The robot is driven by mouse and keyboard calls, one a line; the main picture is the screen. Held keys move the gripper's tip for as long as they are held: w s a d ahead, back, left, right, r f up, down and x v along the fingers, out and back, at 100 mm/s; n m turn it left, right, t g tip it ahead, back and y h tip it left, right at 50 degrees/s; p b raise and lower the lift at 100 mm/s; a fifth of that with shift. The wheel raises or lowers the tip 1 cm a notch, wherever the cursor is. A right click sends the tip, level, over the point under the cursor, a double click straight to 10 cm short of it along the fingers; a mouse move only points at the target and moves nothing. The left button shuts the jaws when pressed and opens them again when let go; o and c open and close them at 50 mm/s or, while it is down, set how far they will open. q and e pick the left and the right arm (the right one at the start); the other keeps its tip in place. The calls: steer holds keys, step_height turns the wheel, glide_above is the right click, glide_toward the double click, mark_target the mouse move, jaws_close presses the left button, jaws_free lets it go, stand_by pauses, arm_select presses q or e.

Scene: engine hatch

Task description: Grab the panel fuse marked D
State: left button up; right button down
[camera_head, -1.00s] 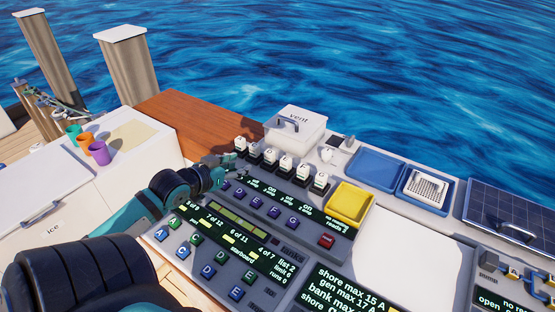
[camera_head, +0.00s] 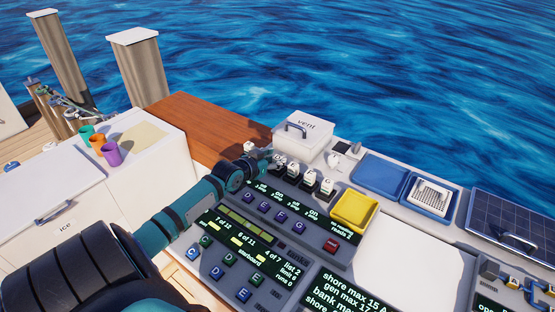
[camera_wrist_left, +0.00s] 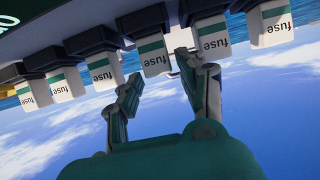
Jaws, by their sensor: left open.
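A row of white panel fuses on black bases stands along the back of the control panel; some show in the head view (camera_head: 309,176), others are hidden behind my left gripper. I cannot read which one carries D. My left gripper (camera_head: 270,159) is at the row, near its left part. In the left wrist view, the fuses hang upside down with green bands and the word "fuse". My left gripper (camera_wrist_left: 160,66) is open there. Its fingertips are close to one fuse (camera_wrist_left: 153,56), with another fuse (camera_wrist_left: 213,35) to the right. I cannot tell whether they touch.
Behind the row stands a white vent box (camera_head: 303,136) with a handle. A yellow tray (camera_head: 354,209) and a red button (camera_head: 330,245) are right of the fuses. Lettered buttons (camera_head: 262,202) lie in front. Cups (camera_head: 111,153) stand far left.

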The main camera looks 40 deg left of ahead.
arm_select(q)
steer(key=x, duration=0.2)
steer(key=shift+w+f, duration=0.2)
steer(key=shift+w, duration=0.05)
steer(key=shift+s+r, duration=0.1)
jaws_close()
